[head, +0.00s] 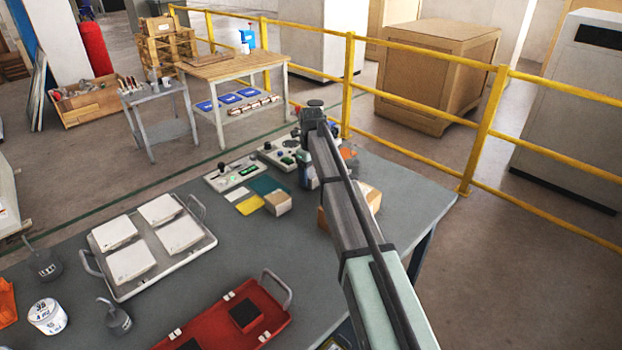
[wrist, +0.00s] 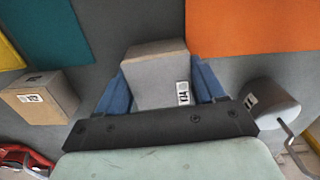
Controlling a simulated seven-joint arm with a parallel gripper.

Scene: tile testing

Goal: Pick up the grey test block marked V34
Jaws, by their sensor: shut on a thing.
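The grey test block (wrist: 155,80) is in the middle of the wrist view, between the two blue fingers of my gripper (wrist: 160,85). Its top face looks brownish, and a small white label sits low on its right side. The label's print is small and seems turned; I cannot read it surely. My gripper is shut on this block. I cannot tell whether the block touches the table.
A tan block with a label (wrist: 40,98) lies left of the gripper, and a grey round weight (wrist: 272,104) is close on the right. Orange (wrist: 255,25) and teal (wrist: 52,30) sheets lie around. A white-block tray (head: 150,285) and red tray (head: 215,335) stand on the table.

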